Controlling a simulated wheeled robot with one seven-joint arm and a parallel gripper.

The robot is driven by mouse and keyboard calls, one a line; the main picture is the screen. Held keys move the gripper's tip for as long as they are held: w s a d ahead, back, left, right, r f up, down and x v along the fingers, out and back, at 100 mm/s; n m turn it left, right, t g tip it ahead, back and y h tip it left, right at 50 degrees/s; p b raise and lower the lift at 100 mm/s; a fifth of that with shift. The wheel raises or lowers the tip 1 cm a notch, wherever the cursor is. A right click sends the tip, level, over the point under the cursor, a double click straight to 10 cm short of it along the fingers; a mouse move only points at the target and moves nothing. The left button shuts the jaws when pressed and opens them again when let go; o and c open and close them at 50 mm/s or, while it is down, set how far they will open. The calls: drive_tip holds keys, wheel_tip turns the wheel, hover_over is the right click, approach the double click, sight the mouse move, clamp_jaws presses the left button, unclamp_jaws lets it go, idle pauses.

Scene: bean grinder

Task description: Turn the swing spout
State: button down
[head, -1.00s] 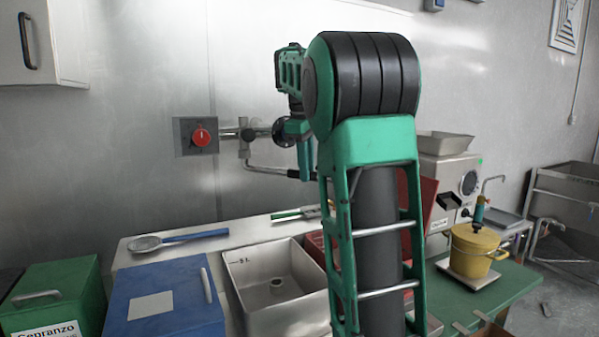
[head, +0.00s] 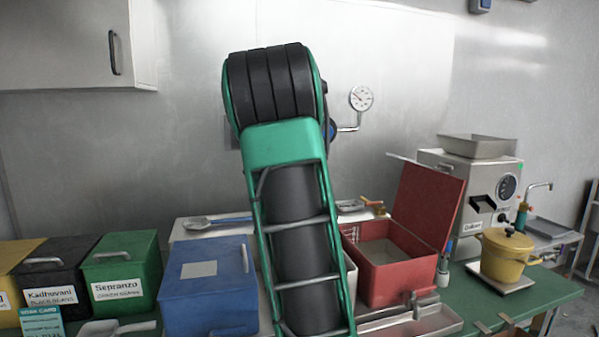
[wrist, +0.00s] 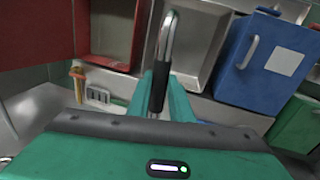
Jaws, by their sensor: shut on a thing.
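The swing spout (wrist: 167,40) shows in the wrist view as a bent metal pipe with a black sleeve (wrist: 159,88). My gripper (wrist: 170,92) has its two green fingers shut around the black sleeve, one on each side. The pipe's curved end extends beyond the fingers, over the steel basin (wrist: 213,40). In the head view my arm hides the spout, my gripper and nearly all of the basin.
A blue lidded box (head: 208,290) stands left of my arm; a red box (head: 395,277) with its lid up stands right. A round gauge (head: 361,97) is on the wall. A yellow pot (head: 505,257) stands further right. A spoon (head: 215,222) lies at the back.

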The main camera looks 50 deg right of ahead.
drive_tip(key=shift+w+a+m, duration=0.4)
drive_tip(key=shift+w+a, duration=0.1)
drive_tip(key=shift+a, duration=0.2)
drive_tip(key=c, duration=1.6)
unclamp_jaws()
drive_tip(key=shift+r, duration=0.1)
drive_tip(key=r, duration=0.3)
drive_tip(key=w+a+r, duration=0.1)
drive_tip(key=r, duration=0.6)
drive_tip(key=shift+w+a+r, duration=0.15)
drive_tip(key=shift+w+a, duration=0.1)
drive_tip(key=shift+a, duration=0.05)
